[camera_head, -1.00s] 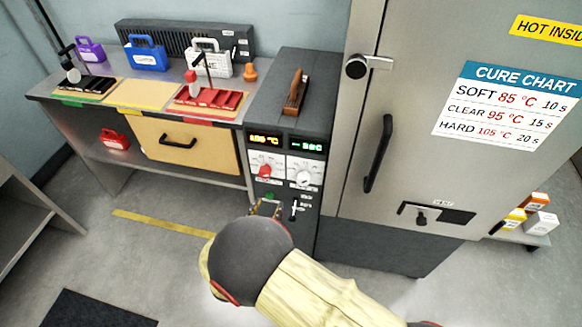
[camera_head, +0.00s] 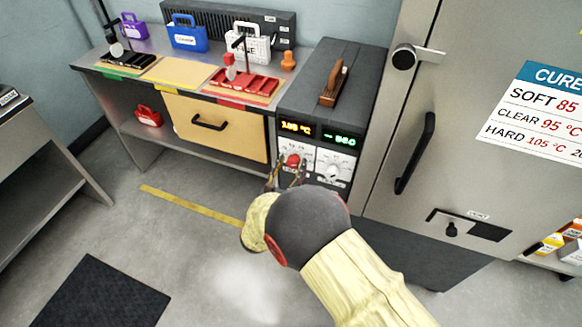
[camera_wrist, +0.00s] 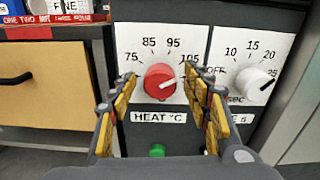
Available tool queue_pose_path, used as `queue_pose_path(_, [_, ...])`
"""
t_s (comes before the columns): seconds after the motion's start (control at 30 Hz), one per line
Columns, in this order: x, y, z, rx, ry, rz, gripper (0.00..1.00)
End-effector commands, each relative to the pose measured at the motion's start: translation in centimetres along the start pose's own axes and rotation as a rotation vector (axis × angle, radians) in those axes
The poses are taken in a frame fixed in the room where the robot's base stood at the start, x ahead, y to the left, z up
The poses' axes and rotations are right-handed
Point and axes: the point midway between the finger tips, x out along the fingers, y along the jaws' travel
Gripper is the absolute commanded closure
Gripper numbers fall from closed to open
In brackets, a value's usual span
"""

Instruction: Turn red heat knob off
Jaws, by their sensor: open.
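The red heat knob (camera_wrist: 160,81) sits on a white dial plate marked 75, 85, 95, 105 and OFF. Its white pointer line aims up and right, toward the 105 mark. It also shows in the head view (camera_head: 292,160), below an orange display (camera_head: 296,129) that seems to read 105 °C. My gripper (camera_wrist: 157,98) is open, with one finger on each side of the knob in the wrist view. The fingers look apart from the knob; its depth between them is hard to tell. In the head view my gripper (camera_head: 287,177) is just below the knob.
A white timer knob (camera_wrist: 253,85) is close to the right finger. A green button (camera_wrist: 157,150) lies below the heat label. A wooden handle (camera_head: 334,83) stands on the control box. The steel oven door (camera_head: 455,75) is on the right, the workbench drawer (camera_head: 215,125) on the left.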

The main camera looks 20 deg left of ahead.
Motion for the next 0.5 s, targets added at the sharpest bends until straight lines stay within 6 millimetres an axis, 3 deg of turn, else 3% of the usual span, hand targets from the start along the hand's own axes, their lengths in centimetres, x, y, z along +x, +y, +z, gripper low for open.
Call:
queue_pose_path(0.2, [0.01,0.01,0.06,0.000,0.000,0.000,0.52])
queue_pose_path(0.5, [0.00,0.00,0.05,0.001,0.000,0.000,0.69])
